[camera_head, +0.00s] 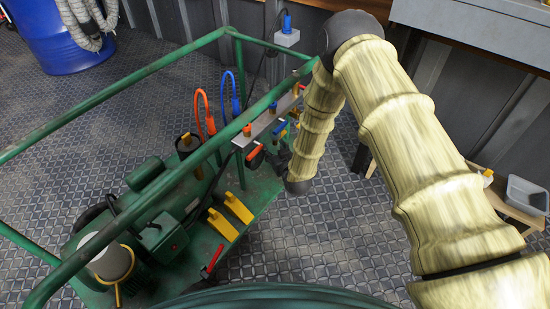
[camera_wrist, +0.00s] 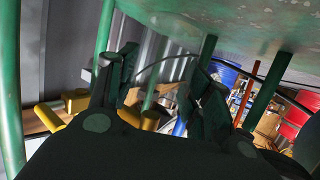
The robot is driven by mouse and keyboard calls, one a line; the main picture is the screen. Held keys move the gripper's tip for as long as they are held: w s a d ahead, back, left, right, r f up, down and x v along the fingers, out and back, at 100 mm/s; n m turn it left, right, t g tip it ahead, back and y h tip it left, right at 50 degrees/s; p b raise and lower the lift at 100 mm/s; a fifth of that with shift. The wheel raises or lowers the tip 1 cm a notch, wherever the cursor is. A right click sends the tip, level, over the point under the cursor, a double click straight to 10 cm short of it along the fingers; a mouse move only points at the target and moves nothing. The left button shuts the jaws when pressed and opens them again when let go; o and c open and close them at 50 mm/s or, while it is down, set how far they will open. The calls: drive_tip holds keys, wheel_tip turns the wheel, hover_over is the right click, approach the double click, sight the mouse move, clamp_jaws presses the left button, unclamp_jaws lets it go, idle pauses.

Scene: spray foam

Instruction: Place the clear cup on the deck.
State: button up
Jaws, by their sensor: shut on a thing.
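The deck (camera_head: 258,198) is the green platform of a wheeled cart in the head view, with machinery on it. My gripper (camera_wrist: 160,88) shows in the wrist view as two dark green fingers held apart around something see-through. I take it for the clear cup, but its outline is hard to make out. In the head view my arm comes down from the upper right to the deck's right edge. My gripper's jaws and the cup are largely hidden there among the cart's fittings.
A green tube rail (camera_head: 150,68) surrounds the cart. A valve manifold (camera_head: 268,122) with red and blue hoses stands beside my wrist. Two yellow wedges (camera_head: 238,207) and a green motor (camera_head: 160,238) occupy the deck. A blue barrel (camera_head: 65,40) stands at the back left.

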drive_tip(key=shift+s+f+b, duration=0.1)
drive_tip(key=shift+f+b, duration=0.7)
drive_tip(key=shift+f, duration=0.85)
drive_tip(key=shift+f, duration=0.15)
drive_tip(key=o, duration=0.9)
